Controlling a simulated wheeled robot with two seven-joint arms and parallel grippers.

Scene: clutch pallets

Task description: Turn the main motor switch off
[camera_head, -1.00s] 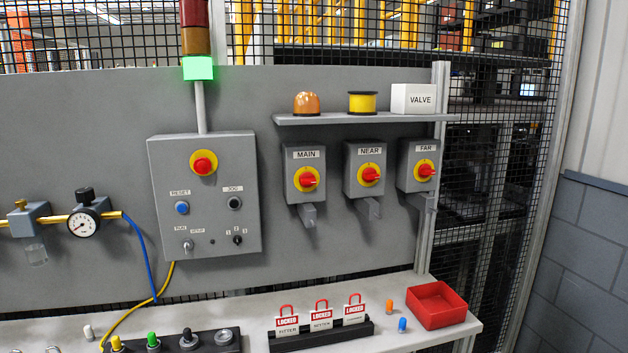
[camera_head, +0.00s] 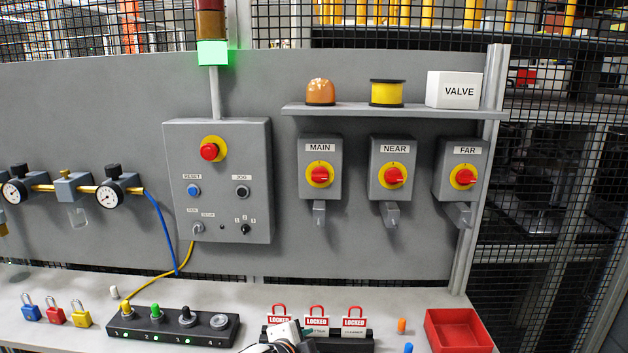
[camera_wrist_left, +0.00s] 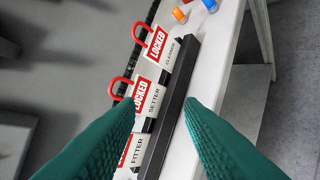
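The MAIN switch (camera_head: 319,175) is a red knob on a yellow disc, on a grey box labelled MAIN on the panel. The knob's exact angle is too small to tell. A small grey hasp (camera_head: 319,212) sticks out below the box. My left gripper shows in the left wrist view (camera_wrist_left: 160,101) as two green fingers, apart with nothing between them. It is above the row of LOCKED tags (camera_wrist_left: 146,98), well below the MAIN switch. Part of my arm shows at the bottom edge of the head view. My right gripper is not in view.
The NEAR switch (camera_head: 393,175) and FAR switch (camera_head: 464,177) sit right of MAIN. A shelf (camera_head: 385,111) overhangs them. A control box (camera_head: 217,180) is to the left. The bench holds a black button strip (camera_head: 172,327), padlocks (camera_head: 54,311) and a red tray (camera_head: 458,331).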

